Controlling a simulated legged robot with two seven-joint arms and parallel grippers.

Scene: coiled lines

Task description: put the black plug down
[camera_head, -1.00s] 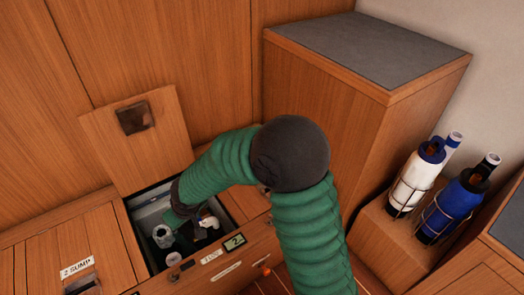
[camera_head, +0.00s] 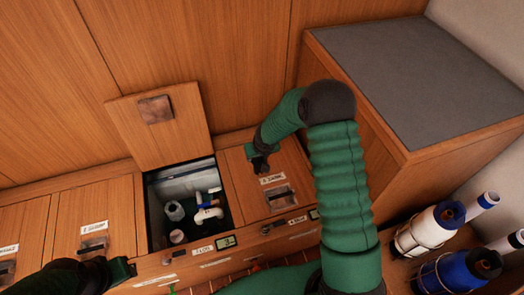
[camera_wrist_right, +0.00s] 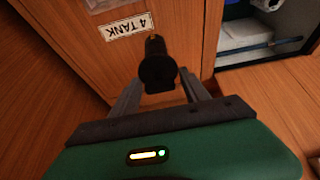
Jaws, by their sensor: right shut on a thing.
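The black plug (camera_wrist_right: 157,66) is between the fingers of my right gripper (camera_wrist_right: 160,92) in the right wrist view, with its narrow end pointing away from the gripper. In the head view my right gripper (camera_head: 259,160) is above the closed wooden lid (camera_head: 284,173) to the right of the open compartment. I cannot tell whether the plug touches the lid. My left gripper (camera_head: 122,270) is at the lower left, in front of the lockers; its jaws are too dark to read.
The open compartment (camera_head: 153,218) holds a white pipe elbow (camera_head: 208,213) and a grey bottle-like piece (camera_head: 174,210). Its raised lid (camera_head: 165,135) leans against the back panel. A grey-topped cabinet (camera_head: 420,80) and bottles in racks (camera_head: 425,232) stand at the right.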

